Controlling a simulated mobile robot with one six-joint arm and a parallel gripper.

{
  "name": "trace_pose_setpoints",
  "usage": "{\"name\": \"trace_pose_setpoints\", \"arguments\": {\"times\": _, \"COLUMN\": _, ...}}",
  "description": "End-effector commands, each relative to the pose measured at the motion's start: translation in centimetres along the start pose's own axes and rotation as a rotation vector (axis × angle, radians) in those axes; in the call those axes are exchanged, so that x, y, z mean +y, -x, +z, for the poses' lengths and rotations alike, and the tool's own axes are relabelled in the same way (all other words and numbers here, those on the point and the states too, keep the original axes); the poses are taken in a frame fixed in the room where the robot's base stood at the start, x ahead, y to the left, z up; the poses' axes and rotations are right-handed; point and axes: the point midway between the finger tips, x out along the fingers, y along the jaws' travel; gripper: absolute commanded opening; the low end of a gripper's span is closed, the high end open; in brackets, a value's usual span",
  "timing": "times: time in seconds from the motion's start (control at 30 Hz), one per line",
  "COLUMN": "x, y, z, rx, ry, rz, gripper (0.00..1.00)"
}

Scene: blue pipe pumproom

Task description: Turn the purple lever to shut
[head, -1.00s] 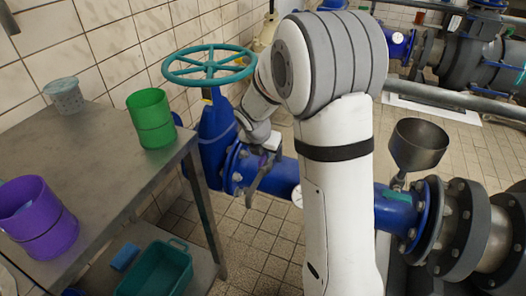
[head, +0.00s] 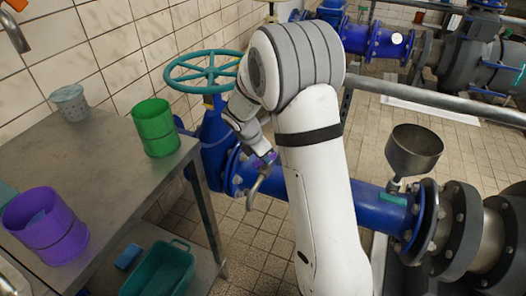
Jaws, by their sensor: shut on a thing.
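The purple lever (head: 266,158) shows only as a small purple patch on the blue pipe's tap, just left of my arm. A grey metal spout (head: 256,186) hangs down below it. My gripper (head: 262,153) is at the lever and shut on it. The fingers are small and cover most of the lever, so its exact angle cannot be told.
A teal handwheel (head: 207,72) on a blue valve stands left of my gripper. The blue pipe (head: 380,207) runs right, with a metal funnel (head: 413,150) above it. A steel table (head: 110,180) with a purple cup (head: 46,226) and green cup (head: 155,128) is at left.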

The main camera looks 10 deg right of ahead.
Motion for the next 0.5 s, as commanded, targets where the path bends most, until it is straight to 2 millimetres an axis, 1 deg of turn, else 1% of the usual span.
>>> {"name": "trace_pose_setpoints", "arguments": {"times": 0.03, "x": 0.31, "y": 0.44, "z": 0.07, "rx": 0.001, "ry": -0.040, "rz": -0.011, "gripper": 0.00}}
{"name": "trace_pose_setpoints", "arguments": {"times": 0.5, "x": 0.65, "y": 0.43, "z": 0.21, "rx": 0.002, "ry": -0.455, "rz": -0.180, "gripper": 0.00}}
